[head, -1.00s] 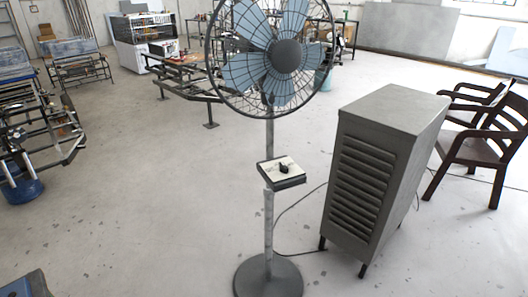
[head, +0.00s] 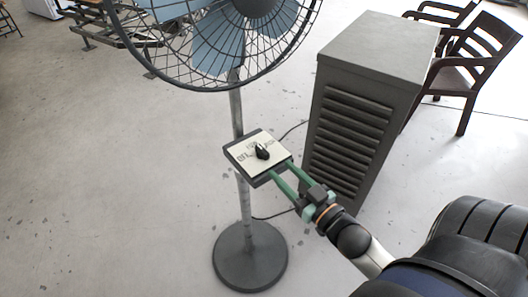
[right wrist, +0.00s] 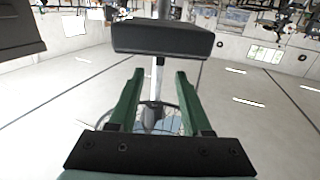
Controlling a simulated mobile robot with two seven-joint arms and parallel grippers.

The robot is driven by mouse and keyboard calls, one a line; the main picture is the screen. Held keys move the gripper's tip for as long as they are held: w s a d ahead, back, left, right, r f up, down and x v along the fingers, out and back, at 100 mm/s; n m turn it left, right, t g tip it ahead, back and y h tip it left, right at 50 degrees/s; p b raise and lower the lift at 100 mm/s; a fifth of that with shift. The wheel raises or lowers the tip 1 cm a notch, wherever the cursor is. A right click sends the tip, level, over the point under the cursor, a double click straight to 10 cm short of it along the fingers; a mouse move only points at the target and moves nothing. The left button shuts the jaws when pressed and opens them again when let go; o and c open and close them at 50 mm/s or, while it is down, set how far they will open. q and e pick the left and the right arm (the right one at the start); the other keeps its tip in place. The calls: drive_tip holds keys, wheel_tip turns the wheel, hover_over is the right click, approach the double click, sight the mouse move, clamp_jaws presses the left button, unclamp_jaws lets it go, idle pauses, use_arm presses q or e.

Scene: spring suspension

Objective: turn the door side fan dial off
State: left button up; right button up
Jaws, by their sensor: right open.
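The pedestal fan (head: 240,100) stands on a grey pole with a round base. A control box (head: 238,153) on its pole has a white face with dark markings and a black dial (head: 262,151) in the middle. I cannot read the dial's setting for sure. My right gripper (head: 281,168) is open, its two green fingers pointing at the box's near right edge, close to the dial but apart from it. In the right wrist view, the box's dark side (right wrist: 162,40) lies beyond the open fingertips (right wrist: 160,74); the dial is hidden there. My left gripper is out of view.
A grey louvred cabinet (head: 375,60) stands right of the fan, behind my right arm. Dark wooden chairs (head: 480,60) are beyond it. A cable runs on the floor near the pole. The floor (head: 110,190) left of the fan is clear.

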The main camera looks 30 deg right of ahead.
sight(268, 156)
drive_tip(key=w, duration=0.8)
drive_tip(key=shift+w+a, duration=0.2)
drive_tip(key=shift+w, duration=0.2)
clamp_jaws()
